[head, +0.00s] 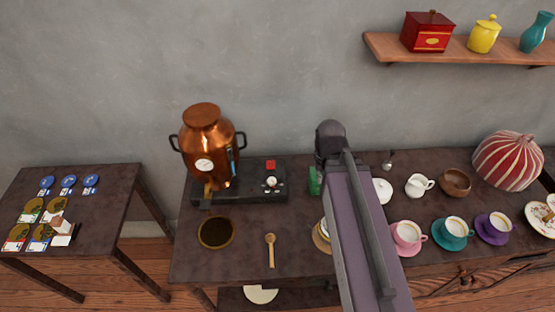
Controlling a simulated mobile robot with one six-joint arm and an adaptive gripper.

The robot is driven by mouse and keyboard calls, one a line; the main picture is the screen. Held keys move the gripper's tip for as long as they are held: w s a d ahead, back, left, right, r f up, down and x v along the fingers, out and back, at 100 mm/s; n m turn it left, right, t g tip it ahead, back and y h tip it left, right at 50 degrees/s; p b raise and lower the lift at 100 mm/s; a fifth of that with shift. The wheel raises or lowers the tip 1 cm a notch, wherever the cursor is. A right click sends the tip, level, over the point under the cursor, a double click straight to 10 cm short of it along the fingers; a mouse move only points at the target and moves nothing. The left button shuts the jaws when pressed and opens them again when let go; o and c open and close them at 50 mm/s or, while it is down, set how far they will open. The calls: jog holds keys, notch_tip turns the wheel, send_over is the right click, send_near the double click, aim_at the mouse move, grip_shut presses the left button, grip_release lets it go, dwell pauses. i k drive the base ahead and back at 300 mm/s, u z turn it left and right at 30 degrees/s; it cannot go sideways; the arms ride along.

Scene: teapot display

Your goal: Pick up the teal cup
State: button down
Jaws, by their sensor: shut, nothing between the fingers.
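The teal cup (455,230) stands upright on a teal saucer (438,240) near the front of the long dark table, right of centre. Its inside looks pale, as if filled. A pink cup (406,235) on a pink saucer stands to its left, and a purple cup (495,226) on a purple saucer to its right. My arm crosses the middle of the view, left of the pink cup. No fingertips show, so my gripper is not in view. The teal cup is not covered by my arm.
Behind the cups stand a white creamer (418,185), a wooden bowl (455,183) and a striped tea cosy (508,160). A copper samovar (207,150) and wooden spoon (270,250) are left. My arm partly hides a green object (313,182). A wall shelf (460,49) hangs above.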

aim_at(453, 229)
jog(key=u, duration=0.1)
jog(key=k, duration=1.3)
jog(key=z, duration=1.15)
jog(key=i, duration=0.8)
jog(key=u, duration=0.1)
